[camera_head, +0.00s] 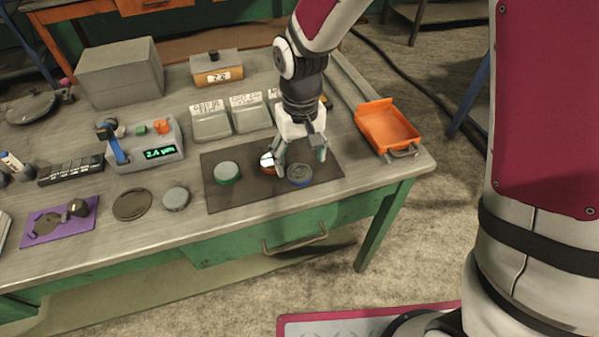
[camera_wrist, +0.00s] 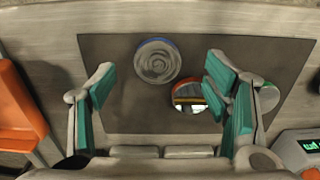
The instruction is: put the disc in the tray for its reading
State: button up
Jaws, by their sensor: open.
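My gripper (camera_head: 299,164) is open, pointing down over the dark mat (camera_head: 240,196). A blue-rimmed disc (camera_head: 299,175) with a grey ringed top lies under it; in the wrist view this disc (camera_wrist: 158,61) sits between the fingertips, nothing gripped. A red-rimmed disc (camera_head: 267,160) with a mirror-like top lies just left, partly behind a finger; it also shows in the wrist view (camera_wrist: 187,95). A green-rimmed disc (camera_head: 228,172) lies further left. Labelled grey trays (camera_head: 210,123) (camera_head: 250,116) stand behind the mat; a third is mostly hidden by my arm. A gauge (camera_head: 150,147) displays 2.4 µm.
An orange tray (camera_head: 387,126) stands at the table's right end. A grey puck (camera_head: 176,198) and a dark round plate (camera_head: 132,205) lie left of the mat. A purple mat (camera_head: 60,222) with small parts lies further left. A large grey box (camera_head: 120,75) stands at the back.

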aim_at(301, 175)
jog(key=shift+w+d+f, duration=0.1)
jog(key=shift+w+f, duration=0.05)
jog(key=shift+f, duration=1.2)
jog(key=shift+w+f, duration=0.1)
jog(key=shift+f, duration=1.2)
jog(key=c, duration=1.6)
jog(key=shift+r, duration=0.1)
jog(key=shift+c, duration=0.2)
